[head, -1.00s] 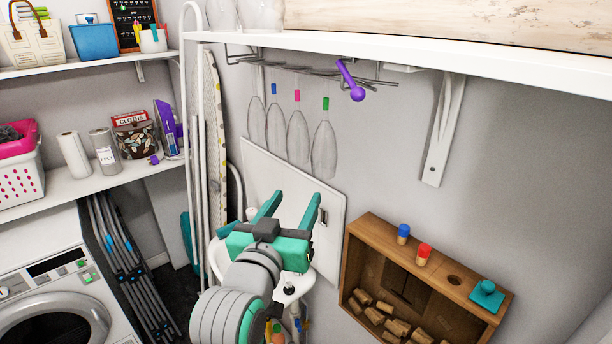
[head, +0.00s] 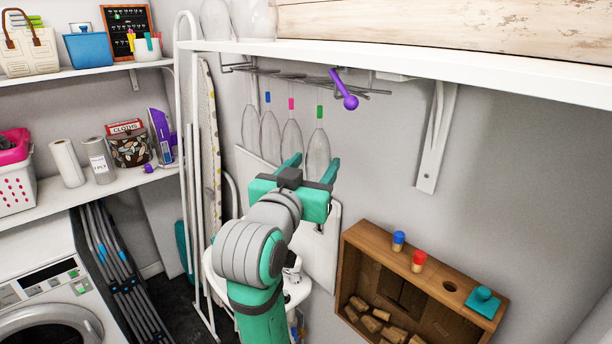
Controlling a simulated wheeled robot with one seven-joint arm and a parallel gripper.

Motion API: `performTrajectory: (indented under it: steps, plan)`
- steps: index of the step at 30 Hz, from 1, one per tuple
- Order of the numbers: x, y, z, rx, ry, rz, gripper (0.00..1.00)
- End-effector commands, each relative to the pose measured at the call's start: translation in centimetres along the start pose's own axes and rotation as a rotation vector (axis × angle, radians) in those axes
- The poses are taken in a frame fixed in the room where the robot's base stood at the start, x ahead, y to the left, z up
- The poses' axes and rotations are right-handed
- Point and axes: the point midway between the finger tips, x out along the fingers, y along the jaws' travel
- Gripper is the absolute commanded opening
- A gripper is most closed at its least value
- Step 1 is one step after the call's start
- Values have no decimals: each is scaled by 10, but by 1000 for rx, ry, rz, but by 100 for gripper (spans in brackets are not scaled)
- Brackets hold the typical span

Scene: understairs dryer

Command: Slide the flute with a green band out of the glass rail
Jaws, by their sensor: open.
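The glass rail (head: 300,78), a set of metal rods, is fixed under the white shelf. Several clear flutes hang upside down from it in a row. The flute with a green band (head: 318,148) is the rightmost, its band high on the stem below the rail. The pink-banded flute (head: 291,140) and the blue-banded flute (head: 269,135) hang to its left. My gripper (head: 312,163) is open and empty, fingers pointing up and away. The green-banded flute's bowl appears between its fingertips; I cannot tell whether they are around it or still in front.
A purple ball-ended object (head: 346,92) hangs at the rail's right front. A shelf bracket (head: 436,138) stands farther right. A wooden box (head: 425,280) with corks, blue and red stoppers is below right. A white board (head: 327,238) leans behind my gripper.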

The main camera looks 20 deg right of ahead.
Motion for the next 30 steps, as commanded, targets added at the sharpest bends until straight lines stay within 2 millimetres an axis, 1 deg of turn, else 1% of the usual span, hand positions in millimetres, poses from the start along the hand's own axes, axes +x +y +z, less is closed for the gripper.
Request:
performTrajectory:
  steps: [1, 3, 9, 19, 20, 21, 24, 30]
  plan:
    - [8, 1, 0, 0, -1, 3, 53]
    - [16, 1, 0, 0, -1, 3, 53]
    - [31, 1, 0, 0, 0, 1, 53]
    - [33, 1, 0, 1, 1, 1, 53]
    - [33, 0, 0, 1, 0, 1, 48]
    - [33, 0, 0, 1, 0, 1, 39]
    - [33, 0, 0, 0, 1, 1, 18]
    - [31, 3, 0, 1, 1, 1, 18]
